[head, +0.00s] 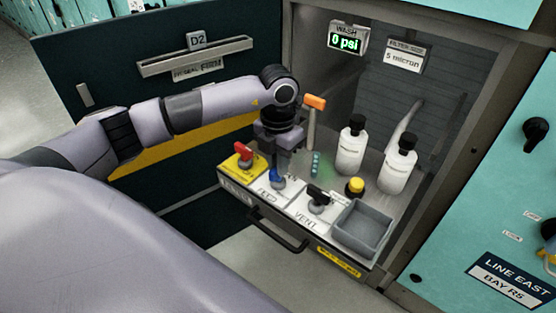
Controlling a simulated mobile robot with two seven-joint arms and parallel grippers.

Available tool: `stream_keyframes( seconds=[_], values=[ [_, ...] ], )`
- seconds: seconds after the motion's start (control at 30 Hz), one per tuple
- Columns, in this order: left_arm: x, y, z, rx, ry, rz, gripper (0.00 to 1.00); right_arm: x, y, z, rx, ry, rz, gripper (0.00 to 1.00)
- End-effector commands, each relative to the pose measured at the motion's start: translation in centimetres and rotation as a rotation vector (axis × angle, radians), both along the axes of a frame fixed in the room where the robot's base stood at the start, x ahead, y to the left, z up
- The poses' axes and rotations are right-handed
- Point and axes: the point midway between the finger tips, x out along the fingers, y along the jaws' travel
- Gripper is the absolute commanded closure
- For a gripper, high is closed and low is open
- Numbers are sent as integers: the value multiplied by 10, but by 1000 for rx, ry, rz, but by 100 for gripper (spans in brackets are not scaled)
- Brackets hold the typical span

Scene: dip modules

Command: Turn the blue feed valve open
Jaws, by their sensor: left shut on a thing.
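The blue feed valve (277,182) stands on a white plate marked "FEED" at the front left of the pulled-out drawer. My left gripper (281,170) points down over it and is shut on its handle. The fingers hide much of the handle, so I cannot tell its exact angle. My right gripper is not in view.
A red valve (243,152) on a yellow plate is close left of the gripper. A black vent valve (318,196), yellow button (354,186) and grey bin (362,228) are to the right. White bottles (351,150) and an orange-headed hammer (314,103) stand behind.

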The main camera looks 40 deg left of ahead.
Motion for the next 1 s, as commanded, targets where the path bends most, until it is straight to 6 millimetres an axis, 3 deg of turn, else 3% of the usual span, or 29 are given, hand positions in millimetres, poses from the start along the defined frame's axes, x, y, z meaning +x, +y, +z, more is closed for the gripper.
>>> stream_keyframes(
  seconds=[0.47,0.5,0.57,0.87,1.0],
  values=[
    [1,0,0,-1,-3,16,100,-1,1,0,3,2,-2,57],
    [1,0,0,-1,-3,15,73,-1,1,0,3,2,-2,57],
    [1,0,0,-1,-3,15,57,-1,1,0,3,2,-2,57],
    [1,0,2,0,-2,13,57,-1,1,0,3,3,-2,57],
    [1,0,17,-1,-5,13,57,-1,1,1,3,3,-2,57]
  ],
)
